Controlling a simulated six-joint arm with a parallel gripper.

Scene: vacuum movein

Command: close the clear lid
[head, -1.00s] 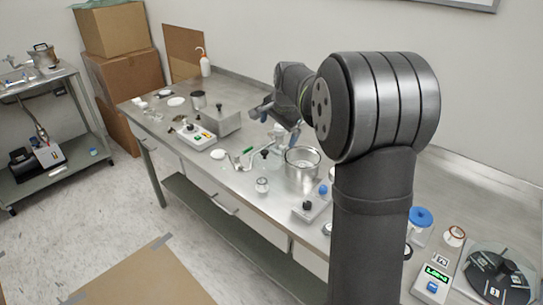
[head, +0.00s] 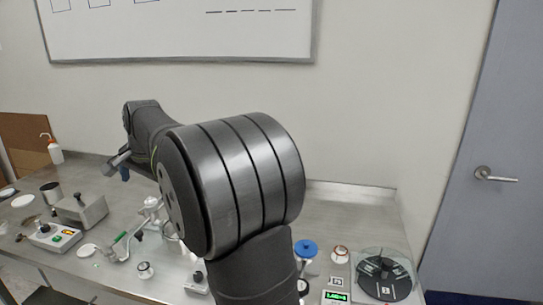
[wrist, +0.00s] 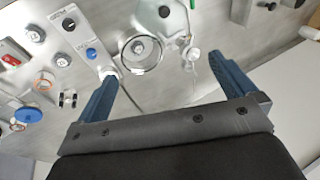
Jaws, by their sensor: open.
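My gripper (wrist: 164,70) is open and empty in the wrist view, with two blue fingers spread wide. Ahead of it stands a round metal-rimmed chamber (wrist: 123,53), with a small round part showing inside. A small pale knob (wrist: 193,54) beside it has faint see-through edges near it; I cannot tell whether these belong to the clear lid. In the head view my gripper (head: 119,163) is over the bench at left, and my arm hides the chamber. At right, a clear cover (head: 403,262) shows by a black disc (head: 383,283); its exact pose is unclear.
A wall stands behind and a door (head: 480,150) is at right. The bench's back right is clear.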

